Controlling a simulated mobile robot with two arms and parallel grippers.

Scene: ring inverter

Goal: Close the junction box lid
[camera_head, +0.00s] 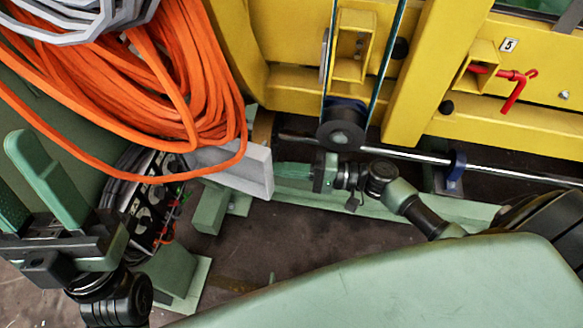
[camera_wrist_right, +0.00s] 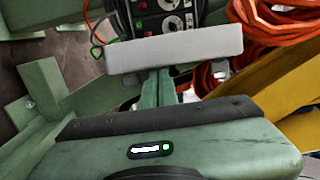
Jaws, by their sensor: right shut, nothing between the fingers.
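The junction box (camera_head: 153,205), with dark dials and coloured wires, stands at left centre in the head view, partly hidden by orange cable. Its pale grey lid (camera_head: 246,172) stands open on the box's right side. My right gripper (camera_head: 280,169) is shut and empty, its fingertips at the lid's right face. In the right wrist view the lid (camera_wrist_right: 175,48) is a pale bar across the fingertips (camera_wrist_right: 158,76), with the dials (camera_wrist_right: 165,14) beyond it. I cannot tell whether the fingers touch the lid. My left gripper (camera_head: 14,172) is open and empty at the left edge.
A thick orange cable coil (camera_head: 185,75) hangs over the box and close above the lid. A yellow frame (camera_head: 410,75) with a red valve handle (camera_head: 514,88) is behind. A metal rod (camera_head: 410,155) runs just behind my right arm. Green beams (camera_head: 215,205) lie below the lid.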

